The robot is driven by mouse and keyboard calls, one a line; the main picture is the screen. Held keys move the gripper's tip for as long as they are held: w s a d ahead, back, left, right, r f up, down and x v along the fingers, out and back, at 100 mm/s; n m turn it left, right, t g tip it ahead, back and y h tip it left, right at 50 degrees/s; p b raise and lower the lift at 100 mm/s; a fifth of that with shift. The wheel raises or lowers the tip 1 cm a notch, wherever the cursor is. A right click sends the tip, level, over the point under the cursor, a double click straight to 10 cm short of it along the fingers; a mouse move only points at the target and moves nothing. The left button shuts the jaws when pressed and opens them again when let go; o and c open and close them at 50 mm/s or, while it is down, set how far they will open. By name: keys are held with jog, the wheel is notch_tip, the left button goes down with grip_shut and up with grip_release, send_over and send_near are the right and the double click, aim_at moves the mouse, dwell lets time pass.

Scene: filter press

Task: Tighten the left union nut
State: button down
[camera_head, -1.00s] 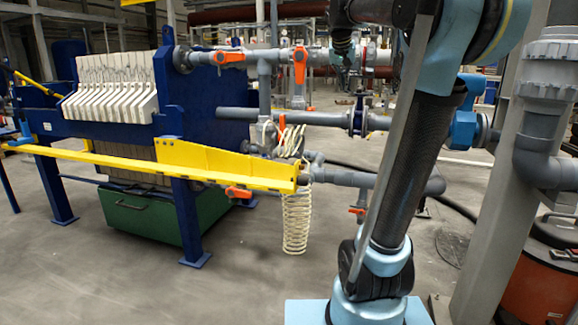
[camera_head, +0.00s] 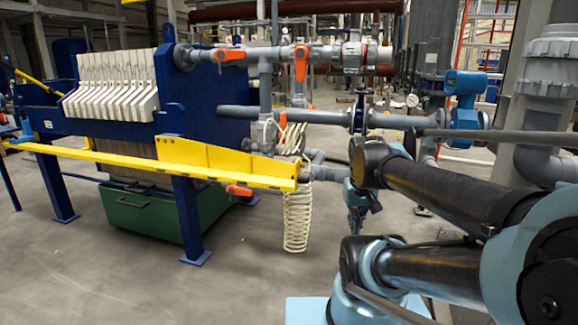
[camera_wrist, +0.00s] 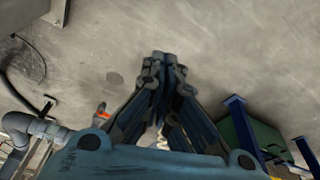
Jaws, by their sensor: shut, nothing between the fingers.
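Grey pipes with orange-handled valves run beside the filter press in the head view; ring-shaped grey fittings sit by the upper left valve (camera_head: 229,55) and the upper middle valve (camera_head: 301,62). I cannot tell which ring is the left union nut. My gripper (camera_head: 355,228) hangs low and points down, right of the white coiled hose, partly hidden by my arm. In the wrist view my gripper (camera_wrist: 162,57) is shut and empty, with bare floor beyond its fingertips. No union nut is clearly visible near the fingertips.
The blue press frame (camera_head: 185,215), yellow rail (camera_head: 110,160) and green tray (camera_head: 140,213) stand at left. The white coiled hose (camera_head: 297,220) hangs before the pipes. A thick grey pipe (camera_head: 555,75) rises at right. Floor (camera_head: 90,275) in front is clear.

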notch_tip(320, 180, down, 3)
jog(key=s, duration=0.3)
notch_tip(320, 180, up, 60)
jog(key=m+t+h, duration=0.3)
jog(key=m+t, duration=0.1)
jog(key=t, duration=0.2)
send_over(336, 56)
jog(key=s+a, duration=0.3)
jog(key=s, duration=0.4)
jog(key=x, duration=0.5)
jog(key=s+f+x, duration=0.1)
jog(key=x, duration=0.2)
jog(key=shift+w+f, duration=0.1)
jog(key=shift+f, duration=0.15)
